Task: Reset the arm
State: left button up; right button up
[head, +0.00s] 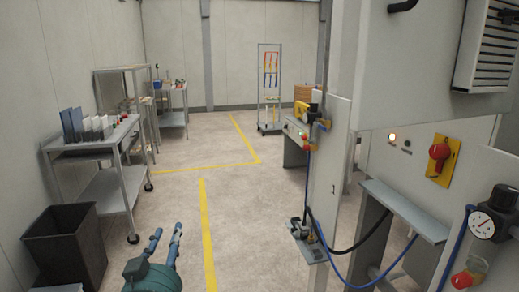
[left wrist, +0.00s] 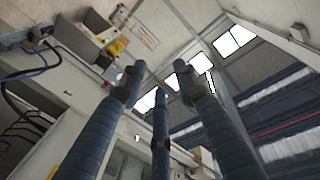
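My left gripper (head: 166,238) shows at the bottom of the head view, a teal body with blue-grey fingers pointing up and away. It is over the floor near the yellow line, with nothing held. In the left wrist view the fingers of the left gripper (left wrist: 159,78) are spread apart with only empty space between them. My right gripper is in neither view.
A black bin (head: 63,245) and a grey wheeled cart (head: 110,185) stand at left. The machine (head: 430,70) fills the right, with a red switch (head: 439,152), a pressure gauge (head: 482,226) and hanging hoses. The floor (head: 180,205) in the middle is clear. A rack (head: 269,85) stands far back.

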pick_arm(q)
jog(key=s+f+g, duration=0.3)
jog(key=s+f, duration=0.2)
jog(key=f, duration=0.2)
jog(key=s+a+f+g, duration=0.15)
jog(key=s+f, duration=0.25)
jog(key=f, duration=0.4)
jog(key=s+f+g, duration=0.4)
jog(key=s+f, duration=0.1)
jog(key=f, duration=0.2)
jog(key=s+d+f+g+h, duration=0.1)
jog(key=s+f+g, duration=0.2)
jog(key=s+f, duration=0.35)
jog(key=s+f+g+h, duration=0.1)
jog(key=s+f+g, duration=0.25)
jog(key=s, duration=0.65)
notch_tip(320, 180, down, 25)
jog(key=s, duration=0.2)
jog(key=s+a+f+g, duration=0.1)
jog(key=s+a+f, duration=0.1)
jog(key=s+f, duration=1.6)
jog(key=shift+a+m+g, duration=0.35)
jog(key=shift+m+g, duration=0.05)
jog(key=shift+r, duration=0.1)
